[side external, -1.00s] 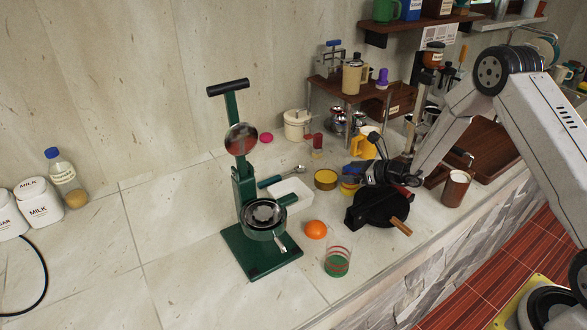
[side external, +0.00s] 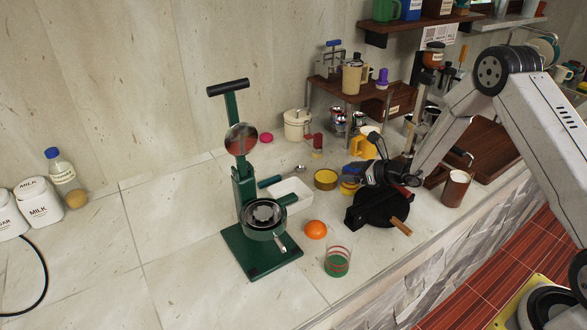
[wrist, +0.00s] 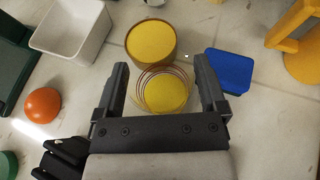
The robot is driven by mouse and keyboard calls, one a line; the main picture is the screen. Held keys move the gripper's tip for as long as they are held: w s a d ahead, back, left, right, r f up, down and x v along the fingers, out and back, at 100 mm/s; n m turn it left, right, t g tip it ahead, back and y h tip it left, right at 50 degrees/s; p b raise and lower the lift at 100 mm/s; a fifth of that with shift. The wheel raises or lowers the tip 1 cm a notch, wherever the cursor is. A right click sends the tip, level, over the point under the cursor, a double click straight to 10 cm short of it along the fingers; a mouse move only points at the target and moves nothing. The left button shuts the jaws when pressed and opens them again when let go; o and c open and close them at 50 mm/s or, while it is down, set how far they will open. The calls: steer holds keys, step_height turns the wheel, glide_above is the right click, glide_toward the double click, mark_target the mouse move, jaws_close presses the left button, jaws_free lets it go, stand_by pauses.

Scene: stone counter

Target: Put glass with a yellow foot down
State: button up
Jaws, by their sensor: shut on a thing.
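The clear glass with a yellow foot (wrist: 165,92) is between the fingers of my gripper (wrist: 160,75) in the wrist view. I look down into its ringed rim onto the yellow bottom. My gripper is shut on it. In the side external view my gripper (side external: 364,174) is low over the counter, and the yellow foot of the glass (side external: 349,188) shows beside it. I cannot tell whether the foot touches the counter.
A yellow round tin (wrist: 152,43) stands close beyond the glass, and a blue block (wrist: 229,70) is to its right. A white tub (side external: 290,195), an orange (side external: 316,230), a green-footed glass (side external: 337,264) and a black iron with a wooden handle (side external: 370,209) are nearby.

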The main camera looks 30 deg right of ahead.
steer(key=shift+r, duration=0.15)
steer(key=shift+r, duration=0.7)
steer(key=s+a+r, duration=0.1)
steer(key=s+r, duration=1)
steer(key=s, duration=0.3)
steer(key=shift+a+r, duration=0.15)
steer(key=shift+a, duration=0.1)
steer(key=w+a+r+m+h, duration=0.1)
steer(key=w+a+r, duration=0.3)
steer(key=a+r, duration=0.2)
step_height(320, 180, up, 2)
steer(key=shift+r+t, duration=0.1)
steer(key=shift+t, duration=0.2)
